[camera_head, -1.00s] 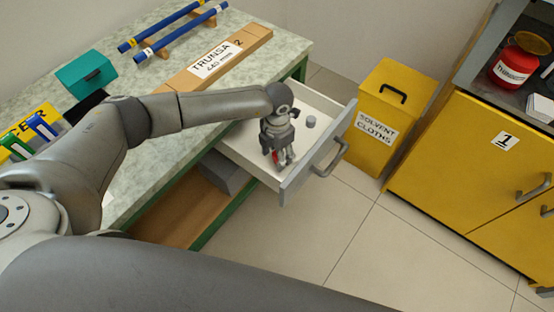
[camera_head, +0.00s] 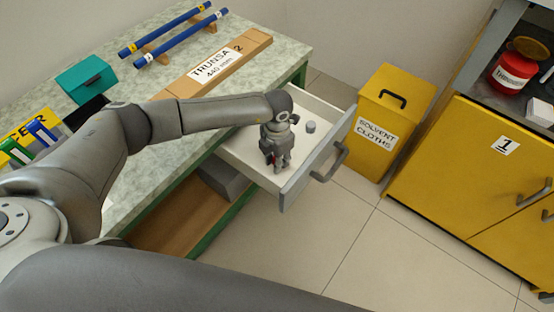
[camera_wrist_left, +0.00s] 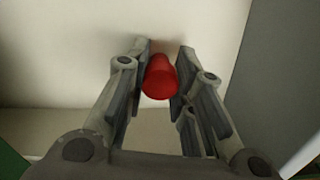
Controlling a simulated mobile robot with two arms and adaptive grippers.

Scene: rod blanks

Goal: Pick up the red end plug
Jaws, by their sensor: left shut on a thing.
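The red end plug (camera_wrist_left: 159,78) is a short red cylinder. In the left wrist view it sits between the two fingers of my left gripper (camera_wrist_left: 160,84), which is shut on it. In the head view my left gripper (camera_head: 276,163) points down into the open white drawer (camera_head: 240,152), and only a sliver of red shows at its fingers. I cannot tell whether the plug touches the drawer floor. A small grey plug (camera_head: 311,127) stands in the drawer, to the right of the gripper. My right gripper is not in view.
The drawer front with its grey handle (camera_head: 329,163) stands right of the gripper. The bench (camera_head: 125,115) carries blue rods (camera_head: 180,38), a long cardboard box (camera_head: 250,42) and a teal box (camera_head: 86,78). A yellow solvent cloths bin (camera_head: 378,150) and a yellow cabinet (camera_head: 470,165) stand to the right.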

